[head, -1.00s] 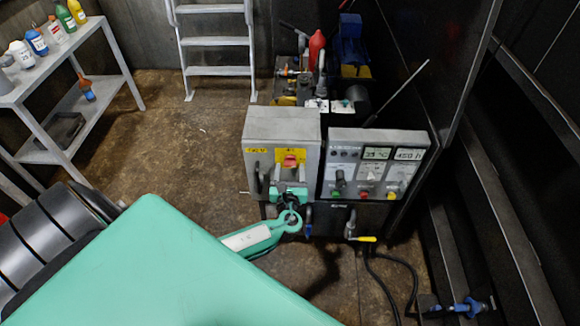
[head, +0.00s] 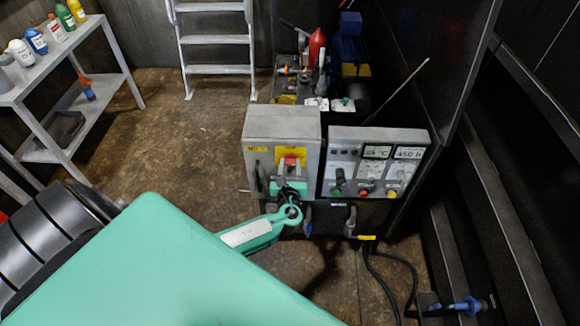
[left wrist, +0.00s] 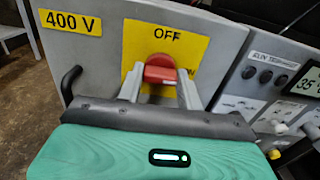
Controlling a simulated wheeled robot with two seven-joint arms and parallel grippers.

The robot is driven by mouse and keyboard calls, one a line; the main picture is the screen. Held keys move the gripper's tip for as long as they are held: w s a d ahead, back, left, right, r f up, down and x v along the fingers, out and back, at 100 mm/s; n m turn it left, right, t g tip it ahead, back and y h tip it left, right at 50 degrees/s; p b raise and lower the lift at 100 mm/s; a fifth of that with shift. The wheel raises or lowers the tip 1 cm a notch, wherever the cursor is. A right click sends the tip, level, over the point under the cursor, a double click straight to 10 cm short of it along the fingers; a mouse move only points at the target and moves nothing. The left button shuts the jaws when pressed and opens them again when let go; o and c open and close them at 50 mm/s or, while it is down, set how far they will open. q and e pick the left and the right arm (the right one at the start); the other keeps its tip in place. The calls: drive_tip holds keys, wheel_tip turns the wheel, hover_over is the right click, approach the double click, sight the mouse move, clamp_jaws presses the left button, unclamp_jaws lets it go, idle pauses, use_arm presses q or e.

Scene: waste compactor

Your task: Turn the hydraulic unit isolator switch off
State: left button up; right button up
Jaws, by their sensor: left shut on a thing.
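The isolator switch is a red handle (left wrist: 160,70) on a yellow plate (left wrist: 190,47) marked OFF at the top. It sits on the front of the grey cabinet (head: 283,123). In the head view the red handle (head: 291,159) shows just above my gripper. My left gripper (left wrist: 160,88) has its two grey fingers on either side of the handle and is shut on it. It also shows in the head view (head: 290,170), reaching up from below. The fingers and gripper body hide the lower part of the plate. My right gripper is not in view.
A control panel (head: 376,136) with displays, knobs and buttons stands close on the right of the cabinet. A black cabinet handle (left wrist: 71,80) is left of the switch. Valves (head: 350,222) and hoses are below. A ladder (head: 214,42) and shelf (head: 62,85) stand behind.

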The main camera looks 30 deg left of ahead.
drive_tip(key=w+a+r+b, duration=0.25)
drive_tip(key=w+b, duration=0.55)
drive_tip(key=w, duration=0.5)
use_arm(q)
drive_tip(key=shift+f+n+b, duration=0.1)
drive_tip(key=shift+n+b, duration=3.8)
drive_tip(key=shift+n, duration=5)
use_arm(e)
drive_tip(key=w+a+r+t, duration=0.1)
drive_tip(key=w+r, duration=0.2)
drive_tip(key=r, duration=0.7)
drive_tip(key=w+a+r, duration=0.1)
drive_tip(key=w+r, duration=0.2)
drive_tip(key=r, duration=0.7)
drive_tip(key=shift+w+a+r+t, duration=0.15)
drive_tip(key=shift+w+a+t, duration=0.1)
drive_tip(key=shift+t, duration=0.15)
use_arm(q)
drive_tip(key=o, duration=1)
